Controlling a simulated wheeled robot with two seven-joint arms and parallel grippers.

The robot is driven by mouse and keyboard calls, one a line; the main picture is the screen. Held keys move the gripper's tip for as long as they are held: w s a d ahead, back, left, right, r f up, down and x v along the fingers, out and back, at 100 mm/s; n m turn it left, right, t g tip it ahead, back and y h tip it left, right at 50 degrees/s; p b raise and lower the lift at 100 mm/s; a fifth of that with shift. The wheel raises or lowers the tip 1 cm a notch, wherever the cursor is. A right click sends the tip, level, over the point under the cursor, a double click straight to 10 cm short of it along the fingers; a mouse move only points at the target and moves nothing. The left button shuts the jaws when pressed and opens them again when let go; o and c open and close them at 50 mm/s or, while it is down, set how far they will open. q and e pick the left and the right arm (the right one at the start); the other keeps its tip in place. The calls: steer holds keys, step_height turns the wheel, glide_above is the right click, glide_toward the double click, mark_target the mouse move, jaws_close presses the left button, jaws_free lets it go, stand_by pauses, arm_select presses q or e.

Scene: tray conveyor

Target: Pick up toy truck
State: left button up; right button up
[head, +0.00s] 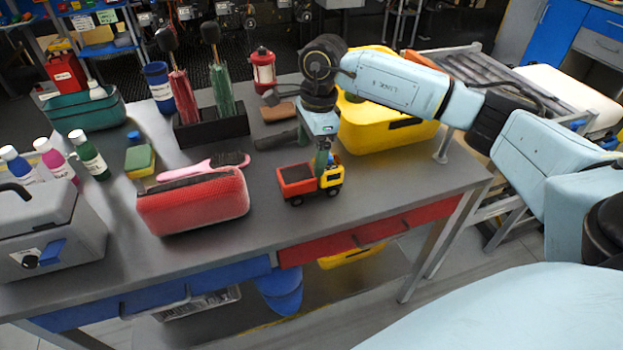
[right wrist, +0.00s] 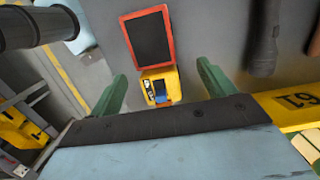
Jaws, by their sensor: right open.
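The toy truck (head: 310,182) stands on the grey table near its front edge, with a red-rimmed dark bed and a yellow cab. My right gripper (head: 322,160) is above the truck's cab end, pointing down. In the right wrist view, the truck (right wrist: 150,45) lies ahead, with its yellow cab nearest me. The green fingers of the right gripper (right wrist: 163,88) are apart on either side of the cab, and nothing is held between them. I cannot tell whether they touch it. My left gripper is not in view.
A yellow bin (head: 390,135) stands right behind the truck. A red speaker-like case (head: 193,203) and a pink brush (head: 200,167) lie to its left. A dark box (head: 212,130) with tall brushes is behind. The table's front edge is close.

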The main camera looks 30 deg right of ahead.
mark_target(311, 170)
steer(key=f, duration=0.6)
steer(key=shift+s+a+f, duration=0.2)
steer(key=shift+s+a, duration=0.1)
steer(key=shift+a, duration=0.05)
steer(key=shift+r, duration=0.1)
steer(key=c, duration=1.2)
